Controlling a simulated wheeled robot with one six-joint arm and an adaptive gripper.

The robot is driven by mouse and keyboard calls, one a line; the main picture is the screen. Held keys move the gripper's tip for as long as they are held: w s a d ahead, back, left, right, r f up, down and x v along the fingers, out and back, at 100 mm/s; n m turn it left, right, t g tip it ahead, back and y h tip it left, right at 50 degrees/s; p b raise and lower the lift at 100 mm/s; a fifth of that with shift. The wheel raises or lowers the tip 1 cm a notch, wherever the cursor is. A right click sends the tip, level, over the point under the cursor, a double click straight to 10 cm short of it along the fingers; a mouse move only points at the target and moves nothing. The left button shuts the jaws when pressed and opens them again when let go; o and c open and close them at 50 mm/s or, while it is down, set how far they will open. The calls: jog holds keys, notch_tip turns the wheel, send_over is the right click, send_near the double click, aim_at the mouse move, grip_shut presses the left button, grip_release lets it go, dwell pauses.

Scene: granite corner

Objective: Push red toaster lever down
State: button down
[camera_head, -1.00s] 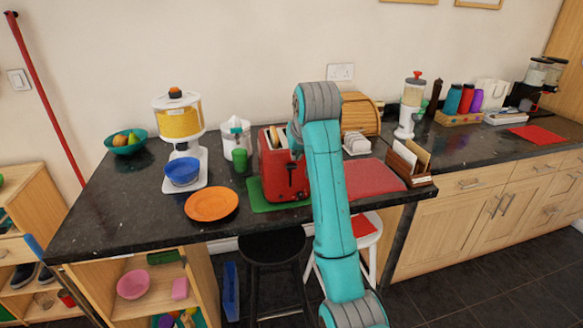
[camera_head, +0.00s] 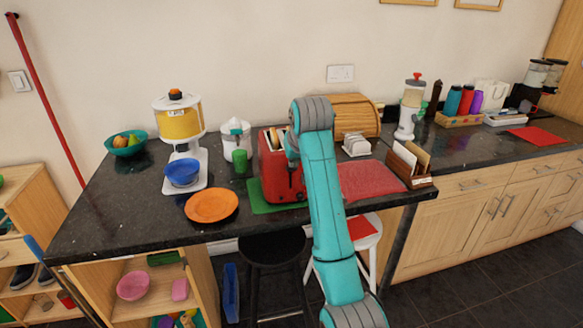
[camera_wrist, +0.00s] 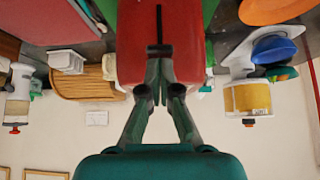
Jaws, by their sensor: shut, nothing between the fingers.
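The red toaster (camera_head: 270,182) stands on a green mat (camera_head: 262,208) on the dark counter, with bread showing in its top. In the wrist view, which is upside down, its red face (camera_wrist: 132,50) fills the top middle. A dark vertical slot (camera_wrist: 159,22) runs down that face, with a small dark crossbar, seemingly the lever (camera_wrist: 160,48), at the slot's toaster-top end. My gripper (camera_wrist: 160,66) is shut and empty, its fingertips close to that crossbar. I cannot tell whether they touch it. In the head view my gripper (camera_head: 291,178) is in front of the toaster's face.
An orange plate (camera_head: 211,205), a green cup (camera_head: 240,161) and a juicer (camera_head: 236,138) stand left of the toaster. A red mat (camera_head: 370,181) and a wooden letter holder (camera_head: 410,172) lie right. A bread box (camera_head: 350,113) stands behind. A black stool (camera_head: 272,248) is below the counter.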

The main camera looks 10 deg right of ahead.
jog(key=shift+x, duration=1)
jog(key=s+f, duration=0.3)
jog(key=f, duration=0.2)
jog(key=shift+f, duration=0.15)
dwell(0.4)
jog(key=v, duration=0.7)
jog(key=shift+s+r, duration=0.2)
